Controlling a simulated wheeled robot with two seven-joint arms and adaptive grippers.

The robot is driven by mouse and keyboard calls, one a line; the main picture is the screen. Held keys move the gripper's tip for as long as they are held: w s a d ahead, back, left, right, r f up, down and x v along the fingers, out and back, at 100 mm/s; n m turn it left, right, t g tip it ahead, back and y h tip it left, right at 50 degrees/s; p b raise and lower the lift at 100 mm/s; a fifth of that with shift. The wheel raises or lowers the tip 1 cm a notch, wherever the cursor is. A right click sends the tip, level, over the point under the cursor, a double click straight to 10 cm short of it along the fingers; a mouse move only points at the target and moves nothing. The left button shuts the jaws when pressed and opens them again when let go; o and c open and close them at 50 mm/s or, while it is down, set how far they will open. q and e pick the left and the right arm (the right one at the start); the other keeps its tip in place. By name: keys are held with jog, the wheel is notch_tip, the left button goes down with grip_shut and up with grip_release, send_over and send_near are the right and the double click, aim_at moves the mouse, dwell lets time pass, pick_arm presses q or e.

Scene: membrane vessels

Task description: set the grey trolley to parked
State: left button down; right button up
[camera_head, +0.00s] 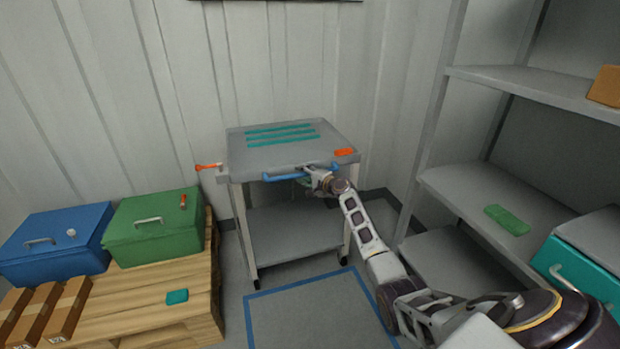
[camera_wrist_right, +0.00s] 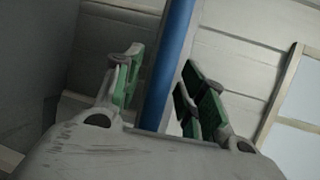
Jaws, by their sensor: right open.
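The grey trolley (camera_head: 297,155) stands against the corrugated wall, upright on its wheels, with teal stripes on its top and a lower shelf (camera_head: 295,230). A blue handle bar (camera_head: 283,177) runs along its front edge. An orange lever (camera_head: 207,166) sticks out at its left, and an orange block (camera_head: 344,152) sits at its right front corner. My right gripper (camera_head: 307,180) is at the right part of the handle. In the right wrist view the blue bar (camera_wrist_right: 168,65) passes between its two green-padded fingers (camera_wrist_right: 163,95), which are apart. My left gripper is out of view.
A blue-taped rectangle (camera_head: 255,318) marks bare floor in front of the trolley. On the left, a wooden pallet (camera_head: 125,305) bears blue (camera_head: 60,240) and green (camera_head: 155,228) boxes and cartons. Grey shelving (camera_head: 460,190) stands close on the right.

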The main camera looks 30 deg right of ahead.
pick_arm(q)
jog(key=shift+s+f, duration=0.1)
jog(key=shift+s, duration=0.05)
pick_arm(e)
jog(key=v, duration=1.2)
dwell(0.5)
dwell(0.5)
